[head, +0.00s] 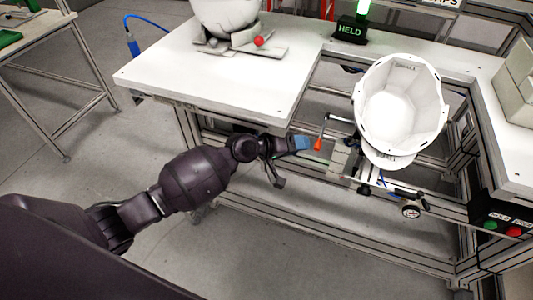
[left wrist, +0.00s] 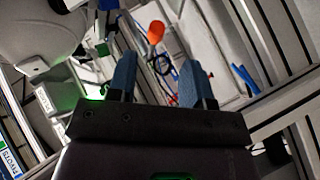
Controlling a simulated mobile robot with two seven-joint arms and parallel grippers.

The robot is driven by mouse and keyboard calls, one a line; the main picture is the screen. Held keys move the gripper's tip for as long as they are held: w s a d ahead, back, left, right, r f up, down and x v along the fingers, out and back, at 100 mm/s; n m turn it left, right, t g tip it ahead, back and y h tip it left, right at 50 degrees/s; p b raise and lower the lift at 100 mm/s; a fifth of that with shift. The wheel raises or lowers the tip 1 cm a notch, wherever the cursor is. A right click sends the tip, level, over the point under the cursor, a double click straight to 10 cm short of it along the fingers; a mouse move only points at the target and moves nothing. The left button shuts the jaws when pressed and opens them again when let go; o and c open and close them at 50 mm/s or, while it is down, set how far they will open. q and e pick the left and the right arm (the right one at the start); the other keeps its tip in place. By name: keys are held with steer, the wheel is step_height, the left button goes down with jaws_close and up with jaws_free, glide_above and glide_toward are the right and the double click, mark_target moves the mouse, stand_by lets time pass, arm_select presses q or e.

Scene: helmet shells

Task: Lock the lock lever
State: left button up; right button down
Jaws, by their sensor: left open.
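The lock lever is a thin metal rod with an orange-red tip (head: 318,145), beside the white helmet shell (head: 400,100) that sits upside down in the fixture. My left gripper (head: 308,143) is by the lever tip, with blue finger pads. In the left wrist view the orange tip (left wrist: 156,31) shows beyond and between the two blue fingertips of the left gripper (left wrist: 156,75), which are apart and hold nothing. Whether a finger touches the lever cannot be told. My right gripper is not in view.
A green-lit sign (head: 351,31) reads HELD behind the fixture. A control box with green and red buttons (head: 500,225) is at the right. Another white shell on a stand (head: 226,18) is at the back of the white tabletop (head: 220,75), whose front edge lies near my left arm.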

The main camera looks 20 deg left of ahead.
arm_select(q)
steer(key=s+a, duration=0.6)
steer(key=a, duration=0.1)
steer(key=shift+s, duration=0.15)
steer(key=shift+f, duration=0.1)
